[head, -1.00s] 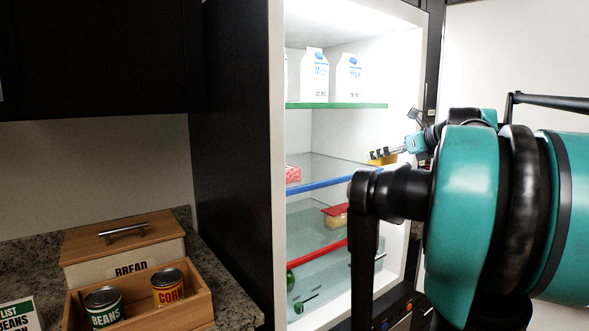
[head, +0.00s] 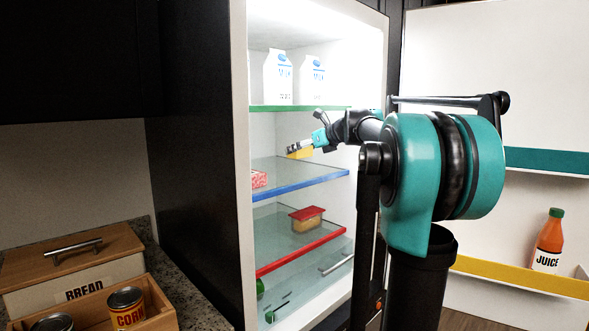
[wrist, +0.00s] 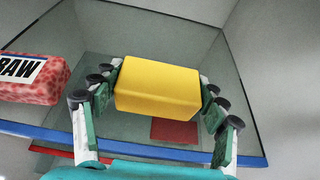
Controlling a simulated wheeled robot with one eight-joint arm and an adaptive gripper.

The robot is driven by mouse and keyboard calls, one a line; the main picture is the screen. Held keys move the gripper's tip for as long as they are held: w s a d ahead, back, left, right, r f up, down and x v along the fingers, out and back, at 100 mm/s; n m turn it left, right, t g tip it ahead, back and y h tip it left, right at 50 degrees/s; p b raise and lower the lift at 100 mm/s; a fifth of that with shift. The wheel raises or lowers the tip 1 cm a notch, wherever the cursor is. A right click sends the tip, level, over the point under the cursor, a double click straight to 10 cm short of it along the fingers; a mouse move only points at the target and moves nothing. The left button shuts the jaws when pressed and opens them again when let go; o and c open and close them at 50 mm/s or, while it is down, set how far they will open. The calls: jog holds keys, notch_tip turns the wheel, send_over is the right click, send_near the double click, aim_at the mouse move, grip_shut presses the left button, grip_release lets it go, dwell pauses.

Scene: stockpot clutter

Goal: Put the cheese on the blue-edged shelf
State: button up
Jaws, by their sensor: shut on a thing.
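The cheese is a yellow block (wrist: 158,86), held between the fingers of my gripper (wrist: 157,92) in the wrist view. In the head view the cheese (head: 300,154) shows as a small yellow piece under my gripper (head: 302,147). The blue-edged shelf (head: 300,187) is a glass shelf in the open fridge, and its blue edge (wrist: 40,134) also shows in the wrist view. My gripper is inside the fridge, above this shelf and below the green-edged one. The exact gap between cheese and glass cannot be told.
A pink raw-meat pack (wrist: 33,78) lies on the blue-edged shelf, left of the cheese. Milk cartons (head: 294,78) stand on the green-edged shelf (head: 300,108) above. A red-lidded container (head: 307,219) sits on the red-edged shelf (head: 300,252). The glass around the cheese looks clear.

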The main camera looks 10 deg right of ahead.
aim_at(295, 176)
jog(key=shift+w+a, duration=0.7)
jog(key=shift+w, duration=0.15)
notch_tip(295, 176, down, 2)
jog(key=shift+w+f, duration=0.1)
jog(key=shift+w+a+f, duration=0.1)
jog(key=shift+w+f, duration=0.05)
jog(key=shift+f, duration=2.25)
jog(key=o, duration=1.3)
jog(key=shift+f, duration=0.1)
